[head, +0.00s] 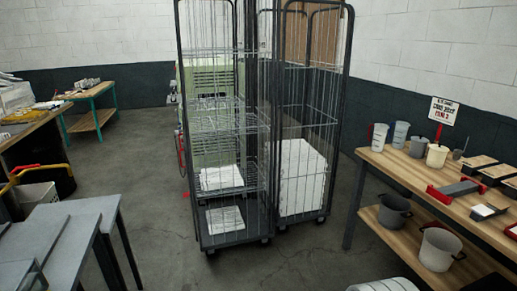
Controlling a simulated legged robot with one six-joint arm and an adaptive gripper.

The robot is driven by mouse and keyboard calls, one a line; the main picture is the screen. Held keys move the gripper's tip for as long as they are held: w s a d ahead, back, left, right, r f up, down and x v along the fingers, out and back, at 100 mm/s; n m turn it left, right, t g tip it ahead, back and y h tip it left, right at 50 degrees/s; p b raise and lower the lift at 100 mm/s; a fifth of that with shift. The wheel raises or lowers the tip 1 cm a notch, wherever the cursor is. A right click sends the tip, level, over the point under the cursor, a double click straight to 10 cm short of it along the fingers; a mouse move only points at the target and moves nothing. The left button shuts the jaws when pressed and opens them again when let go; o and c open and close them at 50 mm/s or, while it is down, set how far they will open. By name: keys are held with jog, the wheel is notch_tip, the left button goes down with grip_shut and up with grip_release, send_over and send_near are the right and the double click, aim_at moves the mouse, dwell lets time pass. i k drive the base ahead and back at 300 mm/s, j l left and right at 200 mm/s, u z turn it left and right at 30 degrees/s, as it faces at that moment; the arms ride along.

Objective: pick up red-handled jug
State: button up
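Two vessels with red on them stand on the wooden workbench (405,171) at the right. A white jug (380,138) at the bench's left end has a red handle on its left side. A cream jug (436,157) farther right has a red part rising at its upper right, perhaps a handle. Both look upright. I cannot tell from this view which is the task's jug. My gripper is not in view.
A pale cup (400,135) and a grey cup (419,147) stand between the jugs. A red-ended tool (455,188) lies in front. Buckets (439,249) sit on the lower shelf. Wire cage trolleys (262,130) stand mid-room. Grey tables (80,212) are left; floor between is clear.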

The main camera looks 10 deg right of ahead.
aim_at(380, 134)
jog(key=i+z, duration=0.25)
jog(key=i, duration=0.5)
jog(key=i+j+z, duration=0.2)
jog(key=i, duration=0.55)
jog(key=i+z, duration=0.2)
jog(key=i, duration=0.35)
jog(key=i+j+z, duration=0.15)
jog(key=i, duration=0.4)
jog(key=i+j+z, duration=0.2)
jog(key=i, duration=0.3)
jog(key=i+j+z, duration=0.3)
jog(key=i, duration=0.15)
jog(key=i+j+z, duration=0.25)
jog(key=i+j, duration=0.05)
jog(key=i, duration=0.1)
